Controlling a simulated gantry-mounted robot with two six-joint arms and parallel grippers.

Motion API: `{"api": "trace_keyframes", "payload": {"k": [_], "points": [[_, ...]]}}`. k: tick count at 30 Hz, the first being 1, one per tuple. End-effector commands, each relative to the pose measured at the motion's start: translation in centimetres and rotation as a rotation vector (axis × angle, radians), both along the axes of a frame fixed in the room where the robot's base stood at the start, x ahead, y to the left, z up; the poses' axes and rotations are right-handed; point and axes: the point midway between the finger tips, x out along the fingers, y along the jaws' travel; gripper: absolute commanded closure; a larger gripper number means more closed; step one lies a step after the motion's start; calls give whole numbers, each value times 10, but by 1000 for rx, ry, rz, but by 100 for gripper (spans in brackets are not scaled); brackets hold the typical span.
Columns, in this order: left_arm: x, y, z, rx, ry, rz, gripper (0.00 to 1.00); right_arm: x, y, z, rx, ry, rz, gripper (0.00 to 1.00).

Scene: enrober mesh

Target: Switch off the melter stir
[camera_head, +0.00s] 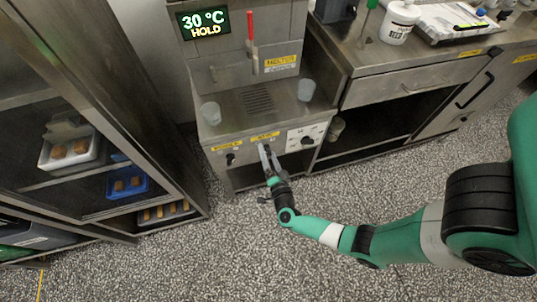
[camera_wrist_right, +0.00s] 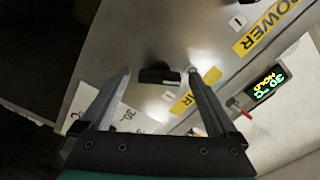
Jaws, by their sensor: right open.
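The steel melter (camera_head: 245,104) stands at the centre of the head view. Its front panel carries a yellow POWER label, a yellow stir label (camera_head: 265,136) and a white dial plate. In the right wrist view the black stir knob (camera_wrist_right: 158,76) shows between and just beyond my fingertips, beside a small "I" mark and the partly hidden stir label (camera_wrist_right: 182,104). My right gripper (camera_head: 266,150) is open in front of this knob; in the wrist view its fingers (camera_wrist_right: 160,73) stand apart on either side. I cannot tell whether they touch it. My left gripper is not in view.
A black power knob (camera_head: 230,159) is left of my right gripper, and a dial plate (camera_head: 307,134) is on its right. Clear cups (camera_head: 306,90) stand on the melter's ledge. A rack with trays (camera_head: 72,155) is on the left. The floor in front is free.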

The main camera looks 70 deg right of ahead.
Motion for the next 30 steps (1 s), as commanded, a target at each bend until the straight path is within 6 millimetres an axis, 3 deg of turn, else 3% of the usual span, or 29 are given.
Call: {"api": "trace_keyframes", "payload": {"k": [8,21,30], "points": [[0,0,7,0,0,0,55,-6,10,1,1,2,4,5],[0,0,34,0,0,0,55,-59,81,2,0,0,8,5],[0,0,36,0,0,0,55,-71,92,0,-1,1,0,5]]}}
